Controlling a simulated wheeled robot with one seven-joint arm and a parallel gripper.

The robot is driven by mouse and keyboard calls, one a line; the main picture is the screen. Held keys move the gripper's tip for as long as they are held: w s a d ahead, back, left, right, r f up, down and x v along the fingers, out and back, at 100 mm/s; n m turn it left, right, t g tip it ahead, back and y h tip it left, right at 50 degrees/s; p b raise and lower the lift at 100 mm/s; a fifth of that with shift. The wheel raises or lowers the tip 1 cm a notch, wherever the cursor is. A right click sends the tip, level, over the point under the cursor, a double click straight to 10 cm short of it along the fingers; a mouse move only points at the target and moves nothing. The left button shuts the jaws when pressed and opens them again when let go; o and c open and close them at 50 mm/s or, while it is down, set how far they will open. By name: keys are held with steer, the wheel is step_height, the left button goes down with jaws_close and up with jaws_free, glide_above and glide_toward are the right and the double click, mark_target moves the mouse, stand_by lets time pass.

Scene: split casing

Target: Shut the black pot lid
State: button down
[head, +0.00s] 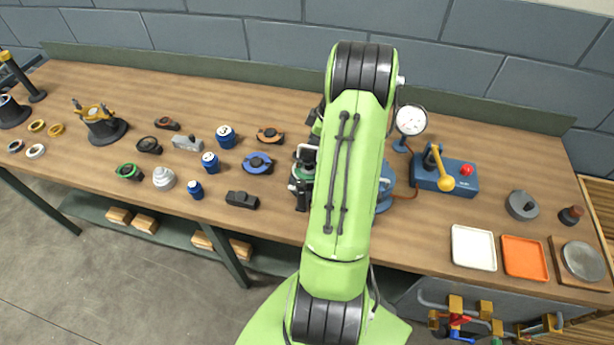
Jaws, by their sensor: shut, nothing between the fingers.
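I cannot tell for sure which thing is the black pot lid. A dark pot (103,130) with a flared base and gold-coloured fittings on top stands at the left of the bench. Another dark pot (10,112) is cut by the left picture edge. A low dark grey round piece with a knob (522,205) sits at the right. My gripper (300,197) is partly hidden behind my green arm, over the middle of the bench. It looks shut and empty, well to the right of both pots and left of the knobbed piece.
Blue cans (225,137), clamps and rings lie on the left half of the wooden bench (270,215). A blue box with a yellow lever (445,178) and a dial gauge (411,121) stand right of my arm. White (473,248) and orange (525,257) trays lie front right.

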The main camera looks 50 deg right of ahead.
steer(key=shift+f, duration=0.15)
steer(key=shift+f+b, duration=1.6)
steer(key=shift+f, duration=0.05)
step_height(320, 180, up, 7)
steer(key=p, duration=0.5)
steer(key=shift+r, duration=0.2)
steer(key=shift+f, duration=0.1)
